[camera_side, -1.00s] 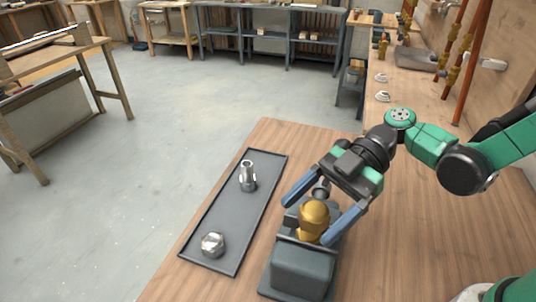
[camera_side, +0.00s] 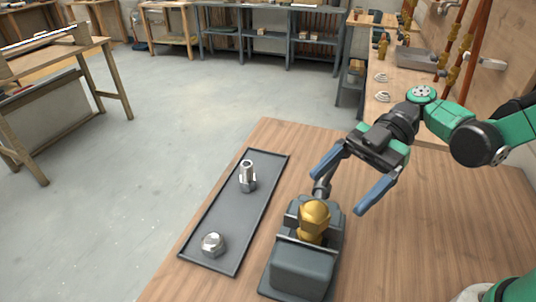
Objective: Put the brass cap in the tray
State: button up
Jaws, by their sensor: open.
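The brass cap (camera_side: 314,212) is the rounded golden piece on top of a brass fitting held in a grey vise (camera_side: 302,266). The join between cap and fitting is hard to make out. The dark tray (camera_side: 222,221) lies left of the vise and holds two silver metal parts. My gripper (camera_side: 337,194) is open and empty, above and to the right of the brass cap, with its blue fingers apart from it.
In the tray, a silver tubular fitting (camera_side: 247,176) stands near the far end and a silver hex nut (camera_side: 212,244) lies near the front. The wooden table (camera_side: 440,225) is clear to the right of the vise. Shelves (camera_side: 265,35) stand far behind.

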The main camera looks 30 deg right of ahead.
aim_at(315, 209)
jog(key=shift+a+m+h, duration=0.3)
jog(key=shift+a, duration=0.1)
jog(key=a+m+h, duration=0.2)
jog(key=m+h, duration=0.1)
jog(key=s+m+t+h, duration=0.1)
jog(key=m+h, duration=0.1)
jog(key=shift+s+a, duration=0.1)
jog(key=shift+a, duration=0.3)
jog(key=shift+s+a+r+m+t+h, duration=0.1)
jog(key=shift+m+t+h, duration=0.1)
jog(key=shift+m+h, duration=0.2)
jog(key=shift+s+a+r+m+t+h, duration=0.1)
jog(key=shift+m+t+h, duration=0.15)
jog(key=shift+m, duration=0.25)
jog(key=r+m+t+h, duration=0.1)
jog(key=r+m+t, duration=0.1)
jog(key=s+r+m+t+h, duration=0.1)
jog(key=m+t+h, duration=0.1)
jog(key=shift+s+d+r, duration=0.1)
jog(key=shift+d+r, duration=0.05)
jog(key=shift+r, duration=0.2)
jog(key=shift+x, duration=2.75)
grip_shut()
